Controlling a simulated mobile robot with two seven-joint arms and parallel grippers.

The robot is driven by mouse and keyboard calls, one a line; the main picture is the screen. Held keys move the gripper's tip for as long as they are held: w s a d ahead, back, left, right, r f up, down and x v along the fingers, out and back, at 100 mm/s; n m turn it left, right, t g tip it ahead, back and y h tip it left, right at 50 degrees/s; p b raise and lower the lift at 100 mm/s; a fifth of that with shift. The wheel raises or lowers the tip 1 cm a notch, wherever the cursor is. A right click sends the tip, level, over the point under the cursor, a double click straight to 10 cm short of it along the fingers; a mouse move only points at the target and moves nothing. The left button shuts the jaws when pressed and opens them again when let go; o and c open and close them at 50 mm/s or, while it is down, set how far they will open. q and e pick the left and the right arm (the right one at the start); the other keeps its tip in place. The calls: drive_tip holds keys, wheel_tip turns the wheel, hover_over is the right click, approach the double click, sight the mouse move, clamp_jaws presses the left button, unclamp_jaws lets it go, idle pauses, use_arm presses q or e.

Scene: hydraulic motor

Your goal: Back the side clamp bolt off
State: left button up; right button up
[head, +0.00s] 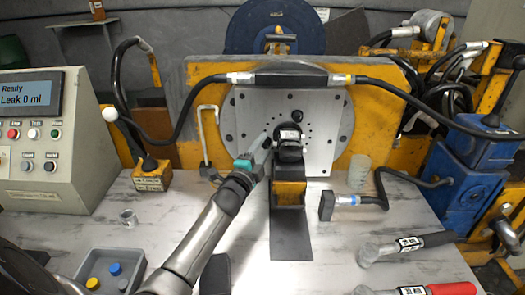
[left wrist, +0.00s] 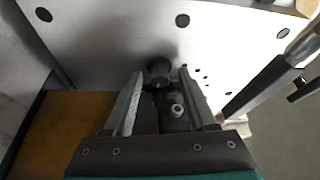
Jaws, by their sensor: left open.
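My left gripper (head: 266,146) reaches in from the left to the dark motor (head: 289,148) at the middle of the metal plate (head: 240,110). In the left wrist view the jaws of my left gripper (left wrist: 165,84) are apart. A dark round knob or bolt head (left wrist: 159,68) shows between and just beyond the fingertips. A small light bolt-like end (left wrist: 177,109) shows nearer, also between the fingers. I cannot tell which of these is the side clamp bolt, or whether a finger touches either. My right gripper is not in view.
A yellow block (head: 289,193) stands below the motor. A hose with a black end block (head: 327,205) lies to its right. Tools with black (head: 425,241) and red (head: 450,289) handles lie front right. A grey tray (head: 92,254) and control box (head: 60,150) stand left.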

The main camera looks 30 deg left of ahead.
use_arm(q)
drive_tip(key=shift+c, duration=0.4)
clamp_jaws()
